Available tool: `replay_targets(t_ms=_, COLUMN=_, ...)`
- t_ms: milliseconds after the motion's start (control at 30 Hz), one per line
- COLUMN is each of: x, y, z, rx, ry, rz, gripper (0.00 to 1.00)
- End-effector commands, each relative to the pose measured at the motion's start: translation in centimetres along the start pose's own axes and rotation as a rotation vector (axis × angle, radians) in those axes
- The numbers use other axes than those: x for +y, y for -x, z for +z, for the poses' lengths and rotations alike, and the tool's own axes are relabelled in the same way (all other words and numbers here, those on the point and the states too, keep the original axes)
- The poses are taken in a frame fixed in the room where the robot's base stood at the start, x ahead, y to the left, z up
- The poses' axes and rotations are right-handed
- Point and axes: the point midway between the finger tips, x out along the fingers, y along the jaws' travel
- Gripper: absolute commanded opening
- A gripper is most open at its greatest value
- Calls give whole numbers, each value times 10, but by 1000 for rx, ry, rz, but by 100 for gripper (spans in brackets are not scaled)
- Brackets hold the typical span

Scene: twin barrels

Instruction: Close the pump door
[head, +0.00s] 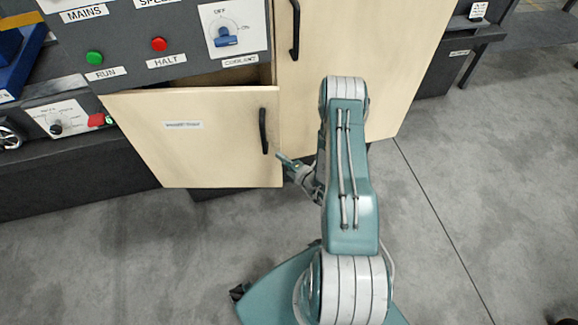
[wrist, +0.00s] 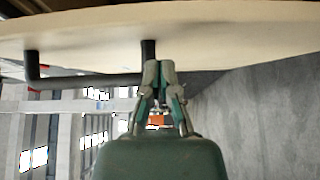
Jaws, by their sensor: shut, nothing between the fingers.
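The lower pale wooden door (head: 200,145) carries a small label too blurred to read; I take it as the pump door. It stands ajar, with a dark gap along its top edge. Its black bar handle (head: 263,130) is near its right edge. My gripper (head: 281,158) is shut and empty, just right of the handle's lower end. In the wrist view the door (wrist: 225,40) spans the top, and my gripper (wrist: 158,65) points at it beside one post of the handle (wrist: 85,79). I cannot tell whether the fingertips touch the door or handle.
A taller wooden door (head: 345,50) with its own black handle (head: 295,30) stands to the right, partly behind my arm. A control panel (head: 125,50) with buttons and a blue knob is above. A dark bench (head: 60,165) is left. Grey floor (head: 470,170) is open at right.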

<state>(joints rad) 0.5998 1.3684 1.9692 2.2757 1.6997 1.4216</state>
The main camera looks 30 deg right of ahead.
Motion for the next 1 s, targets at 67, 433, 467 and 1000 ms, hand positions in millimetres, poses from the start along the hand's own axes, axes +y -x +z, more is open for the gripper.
replay_targets(t_ms=67, x=1, y=-8, z=9, rx=-1, ry=3, rz=2, gripper=0)
replay_targets(t_ms=433, x=0, y=-18, z=19, rx=0, ry=-1, rz=-1, gripper=0)
replay_targets(t_ms=467, x=0, y=-18, z=19, rx=0, ry=-1, rz=-1, gripper=0)
replay_targets(t_ms=1000, x=-1, y=-56, z=55, rx=103, ry=-2, rz=9, gripper=0)
